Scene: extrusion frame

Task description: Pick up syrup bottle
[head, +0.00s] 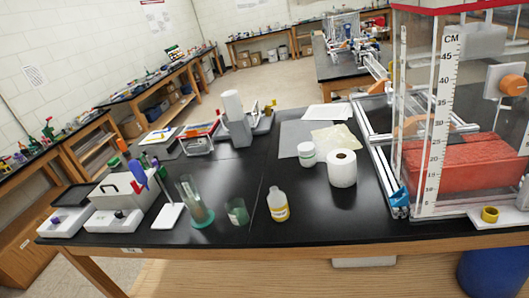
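A small pale bottle with a yellow label (278,205), which looks like the syrup bottle, stands upright near the front edge of the black lab table (330,222). A dark green translucent cup (237,212) stands just left of it. My gripper is not visible in the head view, so its opening and place cannot be seen.
A tall glass cylinder (193,200) stands left of the cup. A white roll (342,169) and a white jar (307,154) stand behind right. A clear tank with a CM scale (444,110) fills the right end. White boxes (112,220) sit at the left. The tabletop right of the bottle is clear.

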